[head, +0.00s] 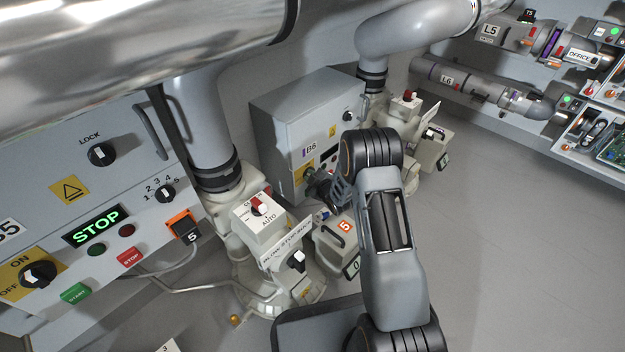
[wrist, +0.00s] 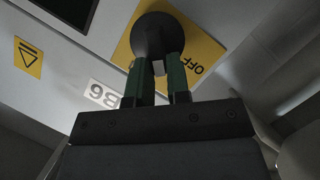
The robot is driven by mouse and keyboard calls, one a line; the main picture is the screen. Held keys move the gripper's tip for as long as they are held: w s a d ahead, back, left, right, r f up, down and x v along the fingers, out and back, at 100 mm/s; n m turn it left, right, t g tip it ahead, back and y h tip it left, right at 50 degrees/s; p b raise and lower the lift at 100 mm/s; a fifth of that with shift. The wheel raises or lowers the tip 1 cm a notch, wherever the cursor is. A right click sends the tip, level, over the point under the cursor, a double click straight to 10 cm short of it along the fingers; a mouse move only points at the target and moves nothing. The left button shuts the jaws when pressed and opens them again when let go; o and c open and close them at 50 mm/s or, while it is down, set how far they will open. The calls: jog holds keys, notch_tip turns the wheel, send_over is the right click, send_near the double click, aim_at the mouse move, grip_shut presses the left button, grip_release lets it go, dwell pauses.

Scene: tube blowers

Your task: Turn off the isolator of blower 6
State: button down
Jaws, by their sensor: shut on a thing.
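The grey blower 6 cabinet (head: 285,112), labelled B6, stands in the middle of the head view. Its yellow isolator plate (head: 302,172) is partly hidden behind my gripper (head: 318,184). In the wrist view the yellow plate (wrist: 126,50) shows the word OFF at its right, upside down. The dark round isolator knob (wrist: 153,36) sits on this plate. My gripper (wrist: 158,70) has its two green fingers on either side of the knob's grip, shut on it. The grip itself is mostly hidden by the fingers, so I cannot tell which position the knob points to.
The blower 5 panel (head: 110,215) with a lit STOP display is at the left. A white valve box marked AUTO (head: 262,222) and a grey box numbered 5 (head: 337,240) stand close to my arm. Large pipes (head: 130,40) hang above. The floor (head: 520,240) at right is clear.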

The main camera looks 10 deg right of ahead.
jog(key=shift+s+a+f+n+t+h, duration=0.1)
jog(key=shift+f+n+t+h, duration=0.15)
jog(key=shift+n, duration=0.3)
jog(key=shift+s+a+f+n+t+h, duration=0.15)
jog(key=shift+n+t, duration=0.2)
jog(key=shift+n, duration=0.2)
jog(key=c, duration=1.1)
grip_release()
jog(key=shift+r, duration=0.1)
notch_tip(320, 180, up, 4)
jog(key=shift+s+r+p, duration=0.1)
jog(key=shift+p, duration=0.95)
jog(key=s+r+p, duration=0.2)
jog(key=s+r, duration=0.1)
jog(key=s, duration=0.1)
jog(key=s+r+p, duration=0.1)
jog(key=s+r, duration=0.2)
jog(key=s, duration=0.2)
jog(key=s+r+p, duration=0.2)
jog(key=s, duration=0.2)
jog(key=shift+s+d+r+p, duration=0.25)
jog(key=shift+s+r+p, duration=0.1)
jog(key=shift+s+r, duration=0.05)
